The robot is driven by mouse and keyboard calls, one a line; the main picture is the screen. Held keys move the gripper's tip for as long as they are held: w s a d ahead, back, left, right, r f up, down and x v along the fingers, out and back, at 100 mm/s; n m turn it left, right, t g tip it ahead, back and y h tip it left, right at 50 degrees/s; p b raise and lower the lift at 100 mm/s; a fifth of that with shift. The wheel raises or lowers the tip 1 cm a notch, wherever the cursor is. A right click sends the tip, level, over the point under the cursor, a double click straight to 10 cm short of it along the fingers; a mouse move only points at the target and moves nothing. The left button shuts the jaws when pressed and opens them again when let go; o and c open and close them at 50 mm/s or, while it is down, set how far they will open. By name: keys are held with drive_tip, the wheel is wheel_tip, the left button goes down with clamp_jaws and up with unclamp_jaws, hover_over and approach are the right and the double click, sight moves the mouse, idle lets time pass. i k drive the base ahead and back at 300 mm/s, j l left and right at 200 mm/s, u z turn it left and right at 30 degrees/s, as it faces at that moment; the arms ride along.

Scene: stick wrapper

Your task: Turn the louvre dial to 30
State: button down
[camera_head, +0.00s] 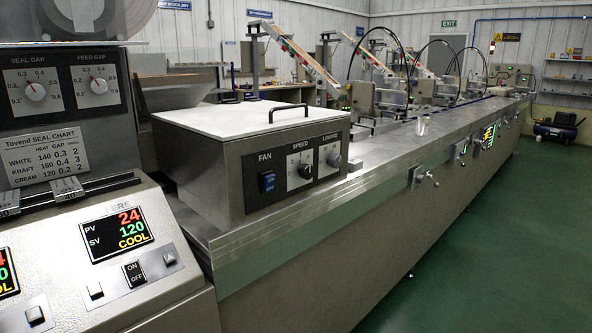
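A grey steel box (231,178) with a white lid stands on the long machine bench, in the middle left of the head view. On its front panel the louvre dial (334,160) is the rightmost control, a small grey round knob on a light plate. The label above it seems to read LOUVRE. Its pointer and scale marks are too small to read. To its left sit the dark speed dial (305,171) and the blue fan switch (267,182). My gripper is not in view.
A control cabinet with seal gap (35,90) and feed gap (98,85) dials and a temperature display (116,233) fills the left. A black lid handle (288,110) rises above the box. The green floor (480,240) at right is clear.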

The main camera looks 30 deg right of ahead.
sight(334, 160)
drive_tip(key=l+z, duration=0.25)
drive_tip(key=l, duration=0.15)
drive_tip(key=i+l+z, duration=0.1)
drive_tip(key=l+z, duration=0.15)
drive_tip(key=i+l+z, duration=0.25)
drive_tip(key=k+l, duration=0.05)
drive_tip(key=l, duration=0.05)
